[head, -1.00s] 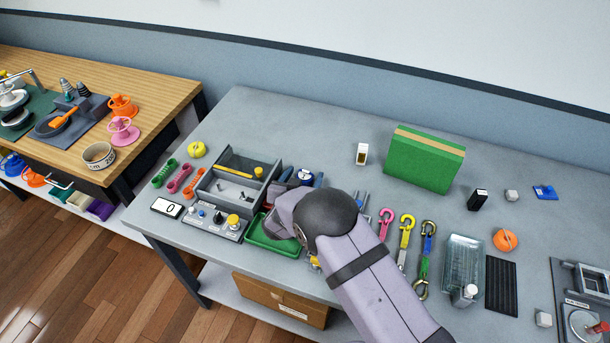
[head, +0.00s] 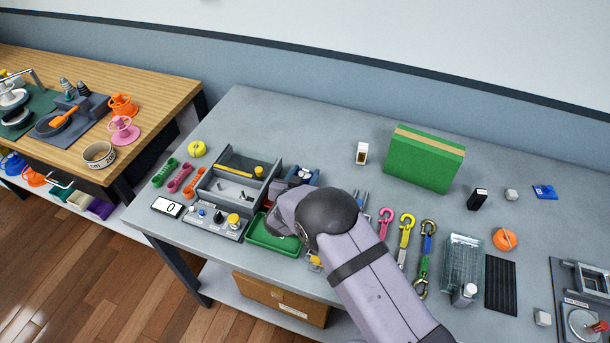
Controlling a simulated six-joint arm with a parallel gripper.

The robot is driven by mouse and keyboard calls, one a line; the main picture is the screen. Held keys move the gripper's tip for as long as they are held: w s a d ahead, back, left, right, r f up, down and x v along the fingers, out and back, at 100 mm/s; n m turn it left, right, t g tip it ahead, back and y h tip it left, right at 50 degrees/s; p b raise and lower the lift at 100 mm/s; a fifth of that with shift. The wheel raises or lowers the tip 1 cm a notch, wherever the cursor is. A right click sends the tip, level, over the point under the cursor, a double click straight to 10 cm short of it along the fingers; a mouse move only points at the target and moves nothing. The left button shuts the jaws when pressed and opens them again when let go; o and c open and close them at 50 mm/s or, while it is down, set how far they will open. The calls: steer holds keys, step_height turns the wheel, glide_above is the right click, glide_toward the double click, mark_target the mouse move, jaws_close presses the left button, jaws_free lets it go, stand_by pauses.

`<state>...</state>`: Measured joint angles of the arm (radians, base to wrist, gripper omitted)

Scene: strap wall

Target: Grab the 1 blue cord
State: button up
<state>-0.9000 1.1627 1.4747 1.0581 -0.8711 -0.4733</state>
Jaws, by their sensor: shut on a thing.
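My gripper (head: 283,218) is over the green tray (head: 262,238), far left of that strap. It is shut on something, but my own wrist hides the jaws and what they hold. A small blue and grey item (head: 303,174) shows just behind my wrist; I cannot tell whether it touches my gripper.
A grey divided box (head: 238,180) and a knob panel (head: 215,220) stand left of my gripper. Green, pink and orange straps lie at the far left. A clear tray (head: 462,262) and a green block (head: 424,160) stand right. The back middle is mostly clear.

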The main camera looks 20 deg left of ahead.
mark_target(305, 174)
steer(key=shift+r+b, duration=1.05)
steer(key=shift+r, duration=3.9)
